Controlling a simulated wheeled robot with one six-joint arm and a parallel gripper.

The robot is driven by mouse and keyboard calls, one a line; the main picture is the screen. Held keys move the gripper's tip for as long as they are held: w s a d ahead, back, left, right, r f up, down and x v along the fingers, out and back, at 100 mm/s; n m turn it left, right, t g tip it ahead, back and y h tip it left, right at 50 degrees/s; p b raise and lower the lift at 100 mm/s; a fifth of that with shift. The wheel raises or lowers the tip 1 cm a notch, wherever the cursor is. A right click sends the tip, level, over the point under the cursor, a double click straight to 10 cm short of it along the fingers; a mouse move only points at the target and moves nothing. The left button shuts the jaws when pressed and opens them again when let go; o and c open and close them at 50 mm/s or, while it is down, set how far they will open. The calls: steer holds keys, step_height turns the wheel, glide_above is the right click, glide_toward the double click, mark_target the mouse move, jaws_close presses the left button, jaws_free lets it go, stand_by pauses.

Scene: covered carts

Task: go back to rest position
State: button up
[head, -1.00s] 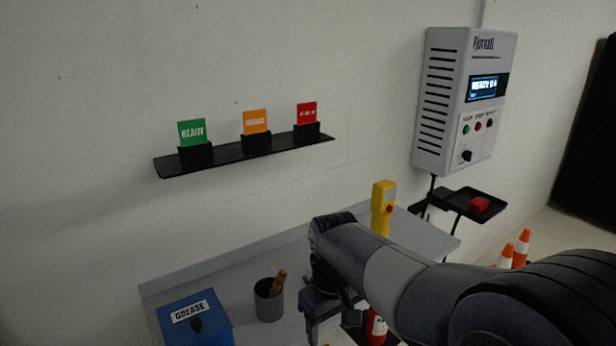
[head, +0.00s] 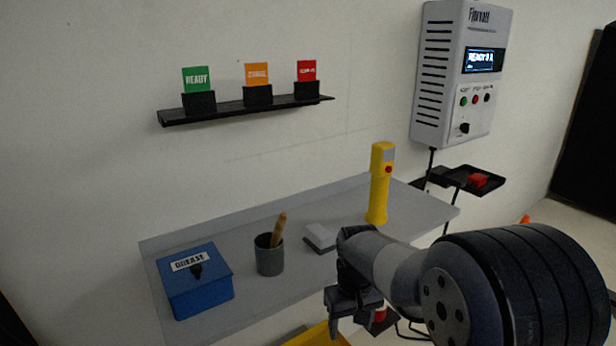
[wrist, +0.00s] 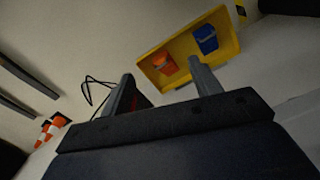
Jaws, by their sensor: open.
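My gripper (head: 350,318) hangs at the lower middle of the head view, in front of the grey bench's front edge. In the wrist view its two fingers (wrist: 160,88) stand apart with nothing between them. Below the fingers, a yellow tray (wrist: 187,37) holds an orange item (wrist: 165,64) and a blue item (wrist: 206,39). A corner of the yellow tray also shows at the bottom of the head view.
The grey bench (head: 330,205) carries a blue grease box (head: 195,282), a cup with a wooden handle (head: 269,256), a grey block (head: 320,238) and a yellow tester (head: 379,185). Orange cones (wrist: 50,128) stand on the floor. A wall unit (head: 440,75) hangs at right.

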steer(key=shift+m, duration=0.5)
steer(key=shift+w+d+f+b, duration=0.2)
steer(key=shift+d+f+b, duration=0.2)
steer(key=shift+f, duration=0.5)
steer(key=shift+w+d+f+b, duration=0.25)
steer(key=shift+f+b, duration=0.25)
steer(key=shift+f, duration=0.4)
steer(key=shift+w+d+f+b, duration=0.2)
steer(key=shift+d+f+b, duration=0.2)
steer(key=shift+f, duration=0.5)
